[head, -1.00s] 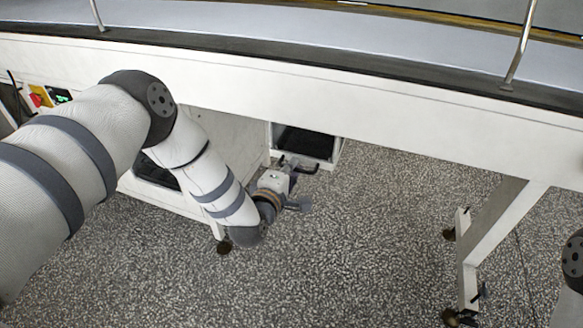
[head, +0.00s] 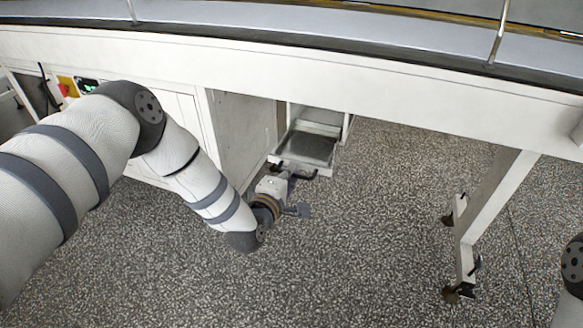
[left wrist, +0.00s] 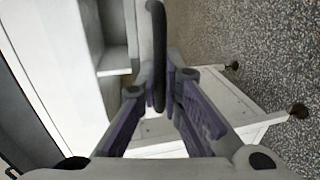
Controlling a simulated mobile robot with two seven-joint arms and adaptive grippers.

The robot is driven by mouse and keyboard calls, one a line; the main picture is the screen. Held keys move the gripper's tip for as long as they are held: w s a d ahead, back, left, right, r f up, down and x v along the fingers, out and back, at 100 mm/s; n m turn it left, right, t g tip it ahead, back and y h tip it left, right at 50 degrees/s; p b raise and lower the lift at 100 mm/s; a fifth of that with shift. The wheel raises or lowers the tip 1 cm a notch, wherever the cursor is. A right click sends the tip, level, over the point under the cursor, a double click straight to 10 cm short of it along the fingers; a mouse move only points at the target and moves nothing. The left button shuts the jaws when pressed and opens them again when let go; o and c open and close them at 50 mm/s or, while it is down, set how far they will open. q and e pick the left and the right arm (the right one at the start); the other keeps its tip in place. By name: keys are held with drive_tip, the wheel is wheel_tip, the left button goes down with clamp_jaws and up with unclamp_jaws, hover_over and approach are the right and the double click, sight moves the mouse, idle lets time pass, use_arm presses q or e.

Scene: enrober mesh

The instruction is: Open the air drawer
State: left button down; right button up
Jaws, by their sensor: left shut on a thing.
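The air drawer (head: 308,148), a light metal tray with a dark inside, stands partly out from under the white machine in the head view. Its dark handle (head: 312,175) is on the front edge. My left gripper (head: 290,181) is at the left part of this handle, low over the floor. In the left wrist view, the dark handle bar (left wrist: 158,45) runs between the fingers of the left gripper (left wrist: 161,88), which is shut on it. The gripper partly covers the drawer front in the head view. My right gripper is not in view.
The long white machine frame (head: 400,92) spans above the drawer. A white cabinet side (head: 240,135) stands left of it. A machine leg with feet (head: 490,215) is at right. The speckled floor (head: 370,250) in front is clear.

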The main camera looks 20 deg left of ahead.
use_arm(q)
drive_tip(key=shift+s, duration=0.1)
drive_tip(key=c, duration=2)
unclamp_jaws()
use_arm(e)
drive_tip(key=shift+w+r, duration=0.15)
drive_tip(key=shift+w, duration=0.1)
use_arm(q)
drive_tip(key=v, duration=1.2)
drive_tip(key=shift+s, duration=0.1)
